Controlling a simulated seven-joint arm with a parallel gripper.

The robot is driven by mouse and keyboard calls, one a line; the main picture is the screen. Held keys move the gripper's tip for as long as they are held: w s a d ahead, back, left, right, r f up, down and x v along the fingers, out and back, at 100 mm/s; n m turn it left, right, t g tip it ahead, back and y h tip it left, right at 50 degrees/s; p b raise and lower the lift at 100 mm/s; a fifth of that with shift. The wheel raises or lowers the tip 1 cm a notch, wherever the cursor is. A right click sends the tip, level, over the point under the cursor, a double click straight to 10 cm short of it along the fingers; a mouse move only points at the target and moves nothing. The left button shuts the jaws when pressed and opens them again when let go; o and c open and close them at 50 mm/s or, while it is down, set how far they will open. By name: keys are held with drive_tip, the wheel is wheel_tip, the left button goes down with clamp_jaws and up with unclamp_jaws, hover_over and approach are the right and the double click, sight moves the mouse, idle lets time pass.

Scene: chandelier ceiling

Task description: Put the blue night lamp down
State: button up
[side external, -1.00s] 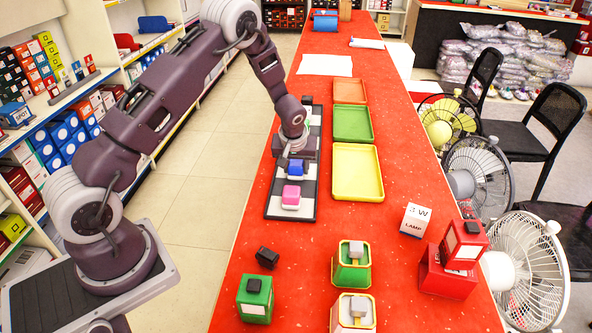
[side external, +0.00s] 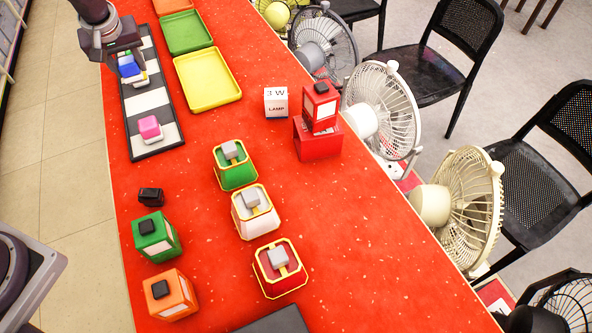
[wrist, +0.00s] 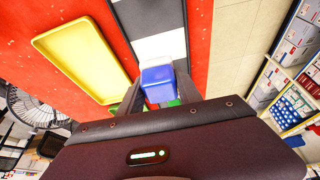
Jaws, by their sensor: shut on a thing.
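The blue night lamp (side external: 128,66) is a small block with a blue top at the upper left of the side view, over the black-and-white checkered strip (side external: 152,100). In the wrist view its blue top (wrist: 157,84) sits between the two dark fingers of my gripper (wrist: 160,92). My gripper (side external: 114,52) is shut on it. I cannot tell whether the lamp's base touches the strip. Bits of white and yellow show just below it, and some green shows behind it in the wrist view. A pink lamp (side external: 150,127) stands on the strip nearer the camera.
Yellow (side external: 208,80) and green (side external: 187,32) trays lie right of the strip. Several lamps, including a green cube lamp (side external: 156,237) and an orange one (side external: 171,294), stand nearer the camera. Red boxes (side external: 318,138) and a white lamp carton (side external: 276,101) are right. Fans line the right edge.

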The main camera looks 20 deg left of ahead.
drive_tip(key=s+d+f+m+t+h, duration=0.1)
drive_tip(key=d+m+h, duration=0.2)
drive_tip(key=d+m, duration=0.8)
drive_tip(key=d+f+m+h, duration=0.2)
drive_tip(key=d+m, duration=0.1)
drive_tip(key=d, duration=1.5)
drive_tip(key=s+d+r+m+g+h, duration=0.1)
drive_tip(key=s+d+m+g, duration=0.1)
drive_tip(key=s+d+m, duration=0.7)
drive_tip(key=s+d+r+m+g+h, duration=0.25)
drive_tip(key=s+d, duration=0.25)
drive_tip(key=d, duration=0.9)
drive_tip(key=shift+m+y, duration=0.55)
drive_tip(key=shift+m, duration=0.1)
drive_tip(key=f, duration=1)
drive_tip(key=shift+s+d+f, duration=0.15)
drive_tip(key=shift+s+f, duration=0.2)
drive_tip(key=shift+f, duration=0.05)
drive_tip(key=shift+f, duration=0.1)
drive_tip(key=o, duration=1.4)
drive_tip(key=shift+c, duration=0.2)
